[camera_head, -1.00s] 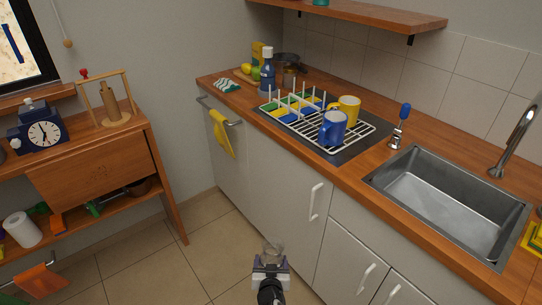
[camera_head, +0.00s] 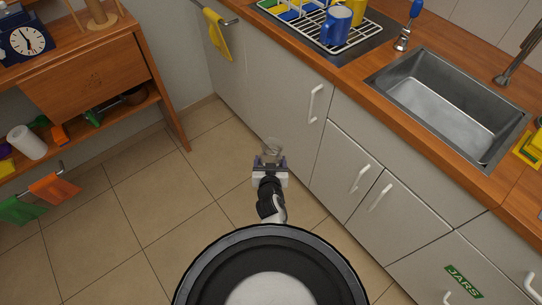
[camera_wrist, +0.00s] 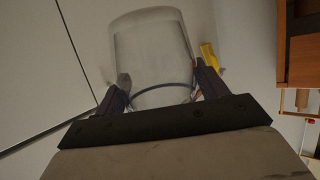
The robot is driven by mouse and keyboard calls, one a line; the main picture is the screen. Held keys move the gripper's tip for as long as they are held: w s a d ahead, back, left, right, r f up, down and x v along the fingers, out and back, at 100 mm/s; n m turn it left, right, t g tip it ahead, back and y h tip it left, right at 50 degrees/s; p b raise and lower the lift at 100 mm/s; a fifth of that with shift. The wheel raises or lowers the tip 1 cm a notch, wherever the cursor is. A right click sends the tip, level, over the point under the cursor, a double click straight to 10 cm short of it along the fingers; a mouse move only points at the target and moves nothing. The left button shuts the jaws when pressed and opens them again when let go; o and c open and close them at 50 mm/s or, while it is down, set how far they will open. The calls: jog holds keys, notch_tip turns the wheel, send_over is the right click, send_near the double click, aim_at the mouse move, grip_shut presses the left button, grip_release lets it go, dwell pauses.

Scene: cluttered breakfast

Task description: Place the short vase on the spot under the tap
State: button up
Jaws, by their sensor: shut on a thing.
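The short vase (camera_wrist: 152,50) is a clear glass cylinder in the wrist view, between the two fingers of my gripper (camera_wrist: 162,92). My gripper is shut on it. In the head view the vase (camera_head: 272,146) shows small and see-through at the end of my gripper (camera_head: 271,160), over the floor and in front of the cabinet doors. The sink (camera_head: 450,105) is a steel basin in the counter at the right, apart from my gripper. The tap (camera_head: 515,55) stands behind the sink, partly cut off at the frame's edge.
The wooden counter (camera_head: 352,84) runs above white cabinets with bar handles. A dish rack (camera_head: 318,38) with a blue mug (camera_head: 336,25) stands left of the sink. A blue-handled brush (camera_head: 405,32) stands between them. A wooden shelf unit (camera_head: 85,75) is at the left. Tiled floor (camera_head: 120,215) is free.

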jog(key=x, duration=0.4)
jog(key=shift+f, duration=0.15)
jog(key=shift+s+d+f, duration=0.1)
jog(key=shift+s+d, duration=0.15)
jog(key=shift+d, duration=0.15)
jog(key=shift+s+d+r, duration=0.15)
jog(key=shift+s+r, duration=0.05)
jog(key=shift+s, duration=0.5)
jog(key=shift+s+a+r, duration=0.25)
jog(key=shift+s+r, duration=0.2)
jog(key=shift+s, duration=0.25)
jog(key=shift+s+a+r, duration=0.2)
jog(key=shift+a+r, duration=0.1)
jog(key=shift+r, duration=0.05)
jog(key=shift+s, duration=0.1)
